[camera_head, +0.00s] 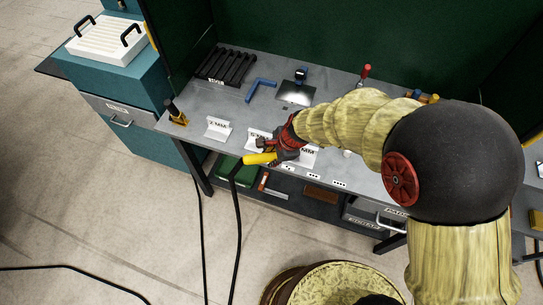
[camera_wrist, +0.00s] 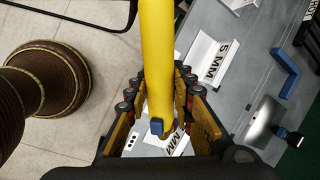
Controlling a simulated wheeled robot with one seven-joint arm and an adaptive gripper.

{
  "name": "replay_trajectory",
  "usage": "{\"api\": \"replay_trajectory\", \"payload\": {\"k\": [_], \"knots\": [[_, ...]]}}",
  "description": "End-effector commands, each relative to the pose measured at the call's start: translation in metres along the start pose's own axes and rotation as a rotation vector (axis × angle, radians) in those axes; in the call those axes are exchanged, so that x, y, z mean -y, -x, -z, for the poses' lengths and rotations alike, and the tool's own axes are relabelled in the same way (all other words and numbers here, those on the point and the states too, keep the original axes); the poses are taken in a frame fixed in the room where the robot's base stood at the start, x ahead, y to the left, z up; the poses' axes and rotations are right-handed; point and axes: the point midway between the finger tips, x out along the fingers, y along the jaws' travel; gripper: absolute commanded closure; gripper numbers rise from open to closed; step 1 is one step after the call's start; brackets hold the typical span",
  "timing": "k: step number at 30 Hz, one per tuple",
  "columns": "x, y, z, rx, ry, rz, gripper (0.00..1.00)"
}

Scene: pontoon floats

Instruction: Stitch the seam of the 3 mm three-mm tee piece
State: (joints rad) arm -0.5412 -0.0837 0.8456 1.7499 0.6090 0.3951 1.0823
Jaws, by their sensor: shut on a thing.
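My gripper (camera_head: 284,147) is shut on a yellow torch handle (camera_head: 260,158) with a black cable hanging from its left end. In the wrist view the handle (camera_wrist: 158,55) runs between the fingers (camera_wrist: 160,95), with a blue button near its lower end. Several pale tee pieces stand along the table's front part. One marked "MM" (camera_head: 306,157) is partly behind my gripper; its number is hidden. It also shows below the handle in the wrist view (camera_wrist: 174,143). A piece marked "5 MM" (camera_wrist: 208,60) stands beside it. Another tee piece (camera_head: 217,129) is farther left. The torch tip is not clearly visible.
The grey table (camera_head: 200,100) holds a black ribbed rack (camera_head: 226,67), a blue square (camera_head: 261,88), a shiny plate (camera_head: 296,92) and a red-handled clamp (camera_head: 365,74). Green screens close off the back. Cable hangs to the floor.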

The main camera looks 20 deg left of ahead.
Motion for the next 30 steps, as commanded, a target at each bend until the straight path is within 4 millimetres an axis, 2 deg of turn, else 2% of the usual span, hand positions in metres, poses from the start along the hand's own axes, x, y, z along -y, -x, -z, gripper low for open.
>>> {"api": "replay_trajectory", "payload": {"k": [30], "knots": [[-0.004,0.007,0.012,0.0,0.001,0.004,1.0]]}}
